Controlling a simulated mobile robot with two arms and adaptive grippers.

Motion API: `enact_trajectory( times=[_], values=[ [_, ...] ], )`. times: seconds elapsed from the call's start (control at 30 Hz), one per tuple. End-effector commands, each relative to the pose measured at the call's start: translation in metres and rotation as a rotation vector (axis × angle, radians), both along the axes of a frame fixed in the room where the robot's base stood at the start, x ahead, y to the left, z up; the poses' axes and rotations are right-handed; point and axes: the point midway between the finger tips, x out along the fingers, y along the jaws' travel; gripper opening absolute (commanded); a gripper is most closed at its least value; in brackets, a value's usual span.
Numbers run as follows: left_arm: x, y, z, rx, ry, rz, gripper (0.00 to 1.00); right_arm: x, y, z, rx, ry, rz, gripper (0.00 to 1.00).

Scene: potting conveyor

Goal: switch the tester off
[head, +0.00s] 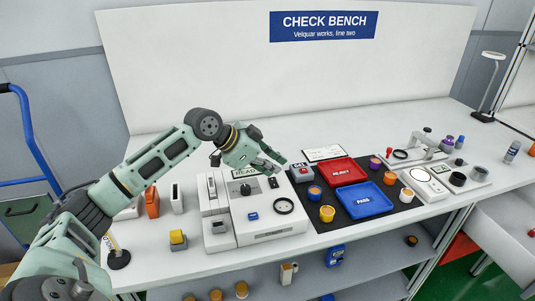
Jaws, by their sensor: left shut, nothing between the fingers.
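The tester (268,226) is a white box on the bench. Its top has a display partly covered by my gripper, a dark knob (245,189), a small black switch-like part (273,183), a blue button (252,216) and a round black-rimmed window (284,206). A narrow white unit with a lever (212,187) and a dark button (219,227) adjoins it on the left. My left gripper (280,164) is shut and empty over the tester's back edge, near the display. I cannot tell whether it touches anything or how the switch is set. My right gripper is not in view.
A red tray (341,165) and a blue tray marked PASS (386,207) lie on a black mat right of the tester, with several small coloured pots around them. A grey box with a red button (301,172) stands close to the tester's right. A yellow-topped block (178,237) stands left.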

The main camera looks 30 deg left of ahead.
Motion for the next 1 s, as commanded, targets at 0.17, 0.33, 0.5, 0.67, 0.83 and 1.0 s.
enact_trajectory(
  times=[0.17,0.33,0.5,0.67,0.83,1.0],
  values=[
    [0.001,0.002,-0.011,-0.001,0.0,0.001,0.0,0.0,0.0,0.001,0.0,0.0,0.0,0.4],
    [0.001,0.001,-0.012,0.0,-0.001,0.001,0.0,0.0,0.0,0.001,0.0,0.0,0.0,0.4],
    [0.001,0.002,-0.012,-0.001,0.0,0.001,0.0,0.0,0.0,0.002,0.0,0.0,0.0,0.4],
    [0.005,0.005,-0.014,-0.02,0.015,0.002,0.0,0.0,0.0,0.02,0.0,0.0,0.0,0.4],
    [0.004,0.004,-0.021,-0.046,0.039,-0.001,0.0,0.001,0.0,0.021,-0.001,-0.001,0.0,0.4],
    [0.003,0.004,-0.022,-0.045,0.041,-0.001,0.0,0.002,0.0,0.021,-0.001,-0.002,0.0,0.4]
  ],
)
